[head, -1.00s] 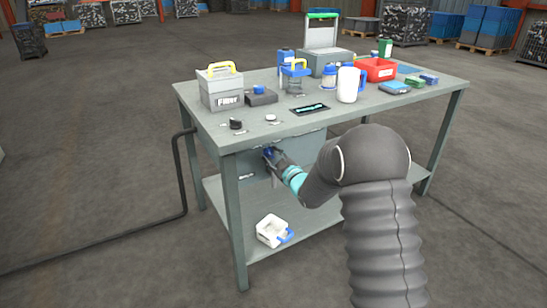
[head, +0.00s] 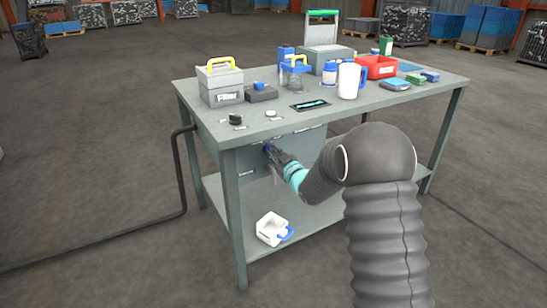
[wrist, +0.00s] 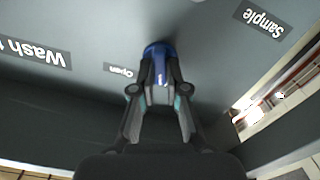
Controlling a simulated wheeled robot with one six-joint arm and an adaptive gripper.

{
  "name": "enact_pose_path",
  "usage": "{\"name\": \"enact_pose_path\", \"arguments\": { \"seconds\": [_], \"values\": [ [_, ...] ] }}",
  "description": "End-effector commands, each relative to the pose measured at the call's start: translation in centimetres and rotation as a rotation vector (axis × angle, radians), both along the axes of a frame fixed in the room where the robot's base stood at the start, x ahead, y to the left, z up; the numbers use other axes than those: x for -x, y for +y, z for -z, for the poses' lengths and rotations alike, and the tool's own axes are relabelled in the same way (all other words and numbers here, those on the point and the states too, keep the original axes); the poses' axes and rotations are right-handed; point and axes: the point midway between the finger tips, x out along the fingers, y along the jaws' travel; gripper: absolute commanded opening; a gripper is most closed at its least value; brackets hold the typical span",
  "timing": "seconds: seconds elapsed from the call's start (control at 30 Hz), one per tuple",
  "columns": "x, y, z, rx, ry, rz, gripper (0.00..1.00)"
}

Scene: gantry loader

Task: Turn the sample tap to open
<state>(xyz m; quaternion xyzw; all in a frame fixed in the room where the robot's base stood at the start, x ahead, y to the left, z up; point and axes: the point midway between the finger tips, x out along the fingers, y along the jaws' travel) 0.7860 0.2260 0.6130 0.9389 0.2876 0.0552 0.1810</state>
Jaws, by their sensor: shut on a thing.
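The sample tap is a blue handle (wrist: 157,52) with a small pale mark, on the grey front panel under the bench top. In the head view only a bit of its blue (head: 268,148) shows past my fingers. My gripper (wrist: 161,88) is shut on the tap, one dark finger on each side; in the head view my gripper (head: 277,158) reaches the panel from the right. In the wrist view, upside down, an "Open" label (wrist: 121,70) is left of the tap and a "Sample" label (wrist: 263,20) is at upper right. My fingers hide part of the handle.
A "Wash" label (wrist: 35,51) is farther left on the panel. The bench top (head: 345,115) above carries a filter box (head: 221,86), a white jug (head: 348,80) and a red bin (head: 377,67). A white container (head: 271,229) lies on the lower shelf (head: 315,210).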

Motion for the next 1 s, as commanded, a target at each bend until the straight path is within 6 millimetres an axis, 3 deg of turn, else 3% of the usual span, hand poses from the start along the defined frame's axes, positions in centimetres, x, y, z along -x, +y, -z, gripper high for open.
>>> {"name": "enact_pose_path", "arguments": {
  "seconds": [1.0],
  "values": [
    [-0.24, -0.37, -0.07, -0.730, 0.491, 0.003, 0.00]
  ]
}}
